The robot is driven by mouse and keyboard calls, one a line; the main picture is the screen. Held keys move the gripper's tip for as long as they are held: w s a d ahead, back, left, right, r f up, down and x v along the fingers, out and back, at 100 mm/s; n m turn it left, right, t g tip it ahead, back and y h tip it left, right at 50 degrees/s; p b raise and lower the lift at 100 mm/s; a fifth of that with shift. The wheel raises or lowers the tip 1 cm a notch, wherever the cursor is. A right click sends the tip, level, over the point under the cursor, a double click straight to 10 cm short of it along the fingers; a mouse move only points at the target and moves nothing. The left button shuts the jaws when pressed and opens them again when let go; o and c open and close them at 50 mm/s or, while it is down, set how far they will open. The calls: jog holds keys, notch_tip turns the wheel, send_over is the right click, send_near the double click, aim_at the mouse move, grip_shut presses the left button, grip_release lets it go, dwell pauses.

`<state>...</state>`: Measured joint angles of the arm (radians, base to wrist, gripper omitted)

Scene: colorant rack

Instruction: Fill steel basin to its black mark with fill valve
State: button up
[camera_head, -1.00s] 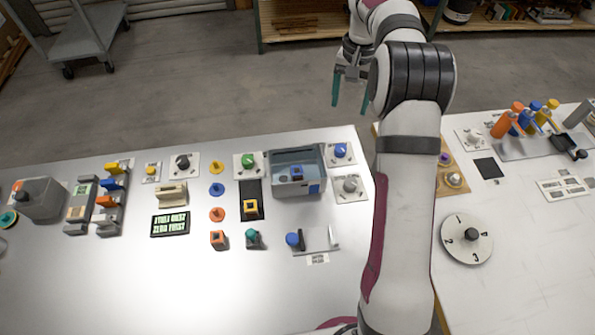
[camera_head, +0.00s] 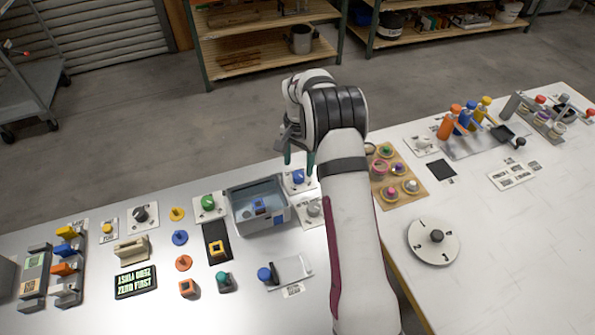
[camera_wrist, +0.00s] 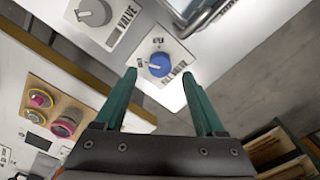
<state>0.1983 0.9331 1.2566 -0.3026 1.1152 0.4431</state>
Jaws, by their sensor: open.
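The fill valve is a blue knob (camera_head: 298,176) on a white plate, just right of the basin. In the wrist view the blue knob (camera_wrist: 159,64) has a "FILL VALVE" label beside it. The steel basin (camera_head: 238,222) is a grey open box with a blue block-like item inside; its black mark cannot be made out. Part of its rim (camera_wrist: 205,12) shows at the top of the wrist view. My gripper (camera_head: 298,161) is open and empty above the fill valve. In the wrist view its teal fingers (camera_wrist: 159,77) appear on either side of the knob; contact cannot be told.
A grey valve knob (camera_head: 313,209) sits close by, partly hidden by my arm; it also shows in the wrist view (camera_wrist: 95,12). A green knob (camera_head: 208,202) stands left of the basin. A wooden board with colored knobs (camera_head: 384,196) lies to the right.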

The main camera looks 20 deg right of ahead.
aim_at(298, 174)
jog(key=shift+f, duration=1.95)
